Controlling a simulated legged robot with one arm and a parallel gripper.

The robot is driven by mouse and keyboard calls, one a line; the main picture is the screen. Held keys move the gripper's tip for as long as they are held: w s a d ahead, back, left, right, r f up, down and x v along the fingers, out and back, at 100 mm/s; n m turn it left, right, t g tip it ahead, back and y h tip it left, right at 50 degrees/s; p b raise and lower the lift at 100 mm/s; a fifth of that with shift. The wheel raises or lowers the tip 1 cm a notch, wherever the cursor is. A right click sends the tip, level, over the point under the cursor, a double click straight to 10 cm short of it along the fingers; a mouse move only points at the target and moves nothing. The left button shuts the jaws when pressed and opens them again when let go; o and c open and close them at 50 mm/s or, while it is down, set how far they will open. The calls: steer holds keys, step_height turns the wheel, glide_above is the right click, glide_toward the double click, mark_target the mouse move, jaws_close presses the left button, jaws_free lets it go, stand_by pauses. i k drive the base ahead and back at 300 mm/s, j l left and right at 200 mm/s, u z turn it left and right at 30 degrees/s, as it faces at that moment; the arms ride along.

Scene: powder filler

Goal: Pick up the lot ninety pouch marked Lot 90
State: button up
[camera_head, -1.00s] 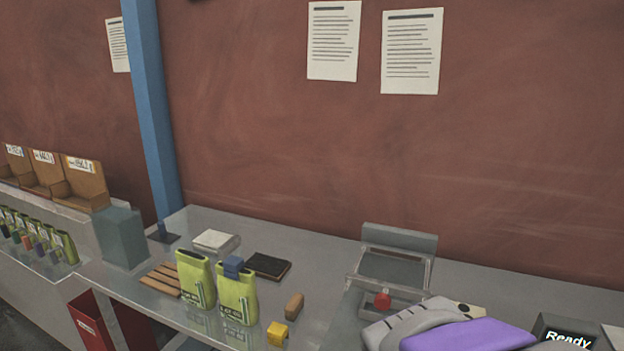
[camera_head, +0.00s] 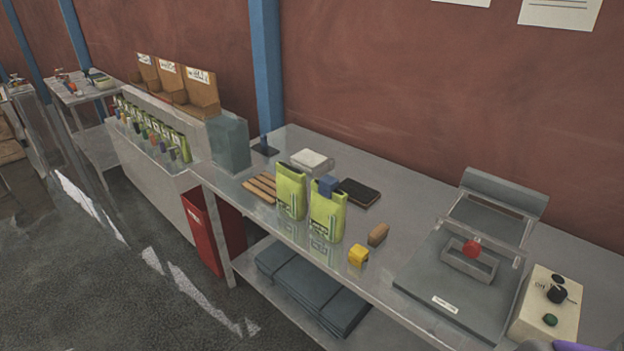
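Two yellow-green pouches stand upright on the grey metal table. A row of smaller-looking green pouches (camera_head: 152,128) stands on the grey rack at the left, with coloured pieces in front. The print on all pouches is too small to read, so I cannot tell which is Lot 90. My gripper is not in view; only a purple sliver of my body shows at the bottom right edge.
A yellow block (camera_head: 358,256) and a brown block (camera_head: 378,234) lie right of the pouches. A red bin (camera_head: 214,232) stands below. The floor at left is clear.

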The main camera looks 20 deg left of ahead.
mark_target(291, 185)
steer(key=i+j, duration=0.15)
steer(key=j, duration=0.3)
steer(key=i+j+u, duration=0.1)
steer(key=j, duration=0.35)
steer(key=i+j, duration=0.25)
steer(key=j, duration=0.2)
steer(key=i+j, duration=0.2)
steer(key=j, duration=0.25)
steer(key=i+j+u, duration=0.1)
steer(key=j, duration=0.35)
steer(key=i+j, duration=0.25)
steer(key=j, duration=0.15)
steer(key=i+j, duration=0.2)
steer(key=j, duration=0.25)
steer(key=i+j+u, duration=0.1)
steer(key=j, duration=0.3)
steer(key=i+j, duration=0.05)
steer(key=i, duration=0.05)
